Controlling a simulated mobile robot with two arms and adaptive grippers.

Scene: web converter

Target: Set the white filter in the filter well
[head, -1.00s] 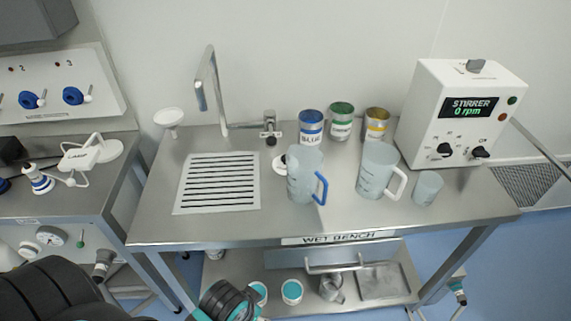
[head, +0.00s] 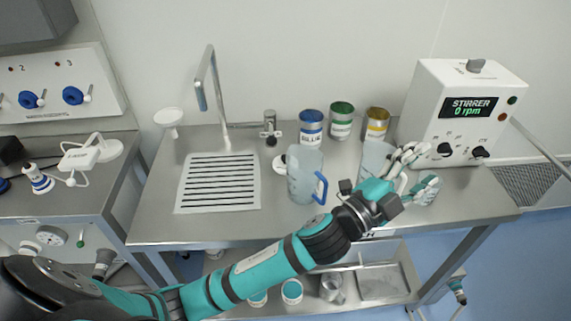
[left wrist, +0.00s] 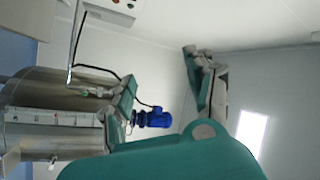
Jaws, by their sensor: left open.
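A white funnel-shaped piece (head: 168,117) stands at the back left of the wet bench; I cannot tell whether it is the white filter. I cannot make out a filter well. My left gripper (head: 420,170) is open and empty. It is above the right part of the bench, in front of the stirrer box and far to the right of the funnel-shaped piece. It partly hides a clear jug (head: 373,158) and a small beaker. My right gripper is in neither view.
A blue-handled jug (head: 304,178) stands mid-bench. Behind it are blue (head: 311,128), green (head: 341,120) and yellow (head: 377,124) cans. A slotted drain (head: 218,182) and tap (head: 205,92) are at left. The stirrer box (head: 465,115) stands at right.

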